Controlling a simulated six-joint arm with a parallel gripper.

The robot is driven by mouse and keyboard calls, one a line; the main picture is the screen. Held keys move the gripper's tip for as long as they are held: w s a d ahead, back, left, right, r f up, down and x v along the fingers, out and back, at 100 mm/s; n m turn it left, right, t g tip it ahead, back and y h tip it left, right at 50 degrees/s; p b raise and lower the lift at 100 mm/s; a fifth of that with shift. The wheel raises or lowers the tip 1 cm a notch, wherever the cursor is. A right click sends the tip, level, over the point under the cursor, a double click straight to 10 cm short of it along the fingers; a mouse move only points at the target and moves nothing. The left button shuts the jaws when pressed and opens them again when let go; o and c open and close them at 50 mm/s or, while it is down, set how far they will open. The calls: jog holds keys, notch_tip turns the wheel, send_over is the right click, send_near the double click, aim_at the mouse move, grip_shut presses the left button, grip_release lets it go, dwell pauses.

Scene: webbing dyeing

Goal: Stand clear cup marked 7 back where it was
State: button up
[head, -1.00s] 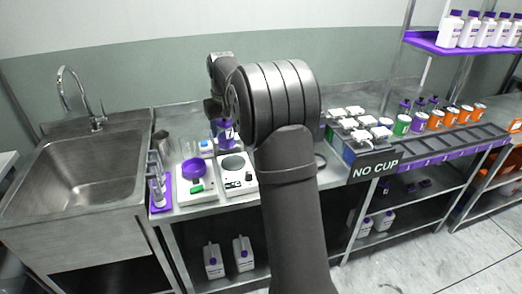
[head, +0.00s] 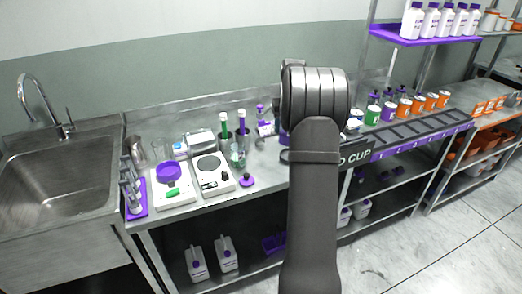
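My gripper is not visible; my own wrist and forearm stand in front of the right-middle of the bench and hide whatever is behind them. No cup with a readable 7 shows. A clear vessel (head: 161,152) stands behind the left white scale. Another clear vessel (head: 238,158) with green in it stands right of the second scale. Whether either is the cup marked 7, I cannot tell.
Two white scales (head: 212,187) sit on the steel bench, the left one bearing a purple dish (head: 168,171). A purple knob-like item (head: 247,181) lies near the front edge.

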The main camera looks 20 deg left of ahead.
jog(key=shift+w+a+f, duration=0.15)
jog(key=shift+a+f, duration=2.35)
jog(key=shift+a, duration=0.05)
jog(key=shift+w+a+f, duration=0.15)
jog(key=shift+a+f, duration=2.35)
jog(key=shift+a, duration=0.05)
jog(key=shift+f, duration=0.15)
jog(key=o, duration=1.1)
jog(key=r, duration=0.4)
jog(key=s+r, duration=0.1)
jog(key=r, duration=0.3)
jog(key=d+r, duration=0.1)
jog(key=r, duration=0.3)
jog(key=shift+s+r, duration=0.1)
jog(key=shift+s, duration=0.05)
